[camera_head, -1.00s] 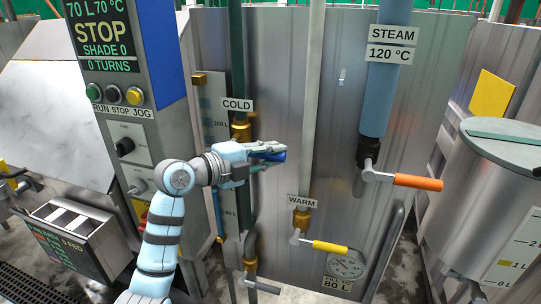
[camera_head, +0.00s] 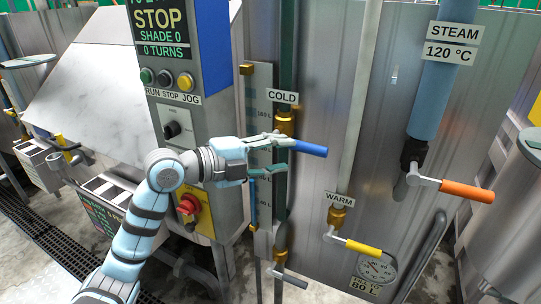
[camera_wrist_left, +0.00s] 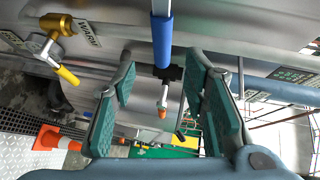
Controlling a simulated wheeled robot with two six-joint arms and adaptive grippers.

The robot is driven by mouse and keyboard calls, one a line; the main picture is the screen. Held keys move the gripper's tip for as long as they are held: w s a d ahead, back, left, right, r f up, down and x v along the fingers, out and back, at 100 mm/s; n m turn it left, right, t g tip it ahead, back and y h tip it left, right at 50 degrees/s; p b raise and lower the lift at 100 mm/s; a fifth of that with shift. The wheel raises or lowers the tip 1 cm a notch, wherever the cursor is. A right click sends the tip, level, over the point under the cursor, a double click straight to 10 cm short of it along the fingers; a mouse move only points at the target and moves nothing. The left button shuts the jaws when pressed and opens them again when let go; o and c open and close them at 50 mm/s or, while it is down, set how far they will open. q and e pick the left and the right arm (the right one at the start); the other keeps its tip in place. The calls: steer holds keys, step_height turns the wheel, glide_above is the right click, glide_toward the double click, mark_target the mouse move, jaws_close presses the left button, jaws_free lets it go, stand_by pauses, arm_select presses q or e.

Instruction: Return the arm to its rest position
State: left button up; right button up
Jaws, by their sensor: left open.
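My left arm (camera_head: 138,232) reaches up and right from the bottom left of the head view. Its gripper (camera_head: 281,157) is open in front of the cold-water pipe, with one finger above the other. The blue handle (camera_head: 308,149) of the COLD valve sticks out to the right just past the upper fingertip. In the left wrist view the jaws (camera_wrist_left: 163,85) are spread wide with nothing held. There the blue handle (camera_wrist_left: 162,42) hangs down between the finger lines; I cannot tell how far it is from them. My right gripper is not in view.
The control panel (camera_head: 178,90) and a red knob (camera_head: 188,205) on yellow stand close to my left forearm. The yellow WARM handle (camera_head: 363,247) and orange STEAM handle (camera_head: 466,191) stick out to the right.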

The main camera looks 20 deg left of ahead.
arm_select(q)
steer(key=v, duration=0.2)
steer(key=shift+s+a, duration=0.15)
steer(key=shift+s, duration=0.1)
